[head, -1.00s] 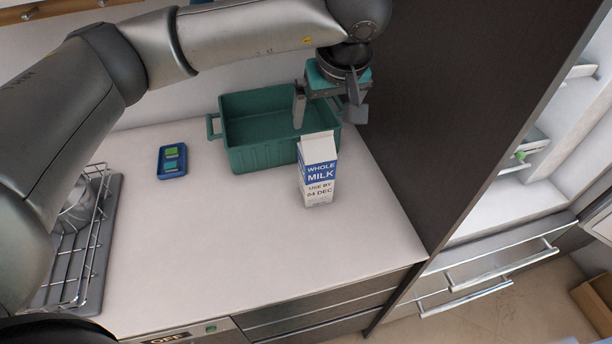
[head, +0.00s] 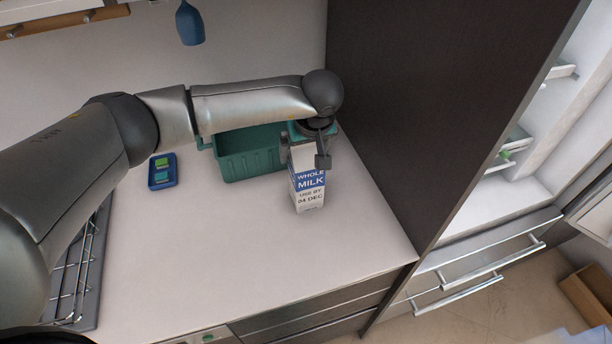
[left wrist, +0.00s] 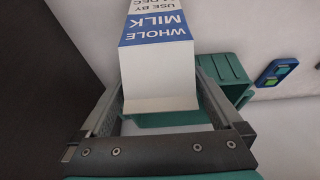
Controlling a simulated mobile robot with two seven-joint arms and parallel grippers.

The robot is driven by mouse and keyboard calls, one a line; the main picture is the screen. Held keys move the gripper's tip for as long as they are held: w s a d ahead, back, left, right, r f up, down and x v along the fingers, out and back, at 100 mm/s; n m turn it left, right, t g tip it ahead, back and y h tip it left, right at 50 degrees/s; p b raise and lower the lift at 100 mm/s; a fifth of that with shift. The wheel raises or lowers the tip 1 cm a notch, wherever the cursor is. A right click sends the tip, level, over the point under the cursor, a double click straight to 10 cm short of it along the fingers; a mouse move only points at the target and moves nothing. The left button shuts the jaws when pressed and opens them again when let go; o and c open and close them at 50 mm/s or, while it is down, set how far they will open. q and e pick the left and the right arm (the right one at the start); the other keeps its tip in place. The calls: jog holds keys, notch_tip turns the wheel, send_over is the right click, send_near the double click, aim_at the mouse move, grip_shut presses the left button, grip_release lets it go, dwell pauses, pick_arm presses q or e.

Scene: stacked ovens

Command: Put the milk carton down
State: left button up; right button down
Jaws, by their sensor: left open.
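The white and blue milk carton (head: 309,190) stands upright on the white counter (head: 225,255), in front of the right part of the green crate. My left gripper (head: 305,157) is over the carton's top, with one finger on each side of it. In the left wrist view the carton (left wrist: 158,65) lies between the two open fingers of the left gripper (left wrist: 160,100). A gap shows at least on the left side of the carton there. The carton's back is hidden. My right gripper is in neither view.
The green crate (head: 238,165) stands right behind the carton, partly covered by my left arm. A dark tall panel (head: 385,130) bounds the counter on the right. A wire rack (head: 72,275) is at the left. The counter's front middle is clear.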

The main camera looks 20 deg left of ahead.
pick_arm(q)
jog(key=shift+f, duration=0.15)
jog(key=shift+w, duration=0.1)
grip_shut()
jog(key=shift+w, duration=0.1)
dwell(0.8)
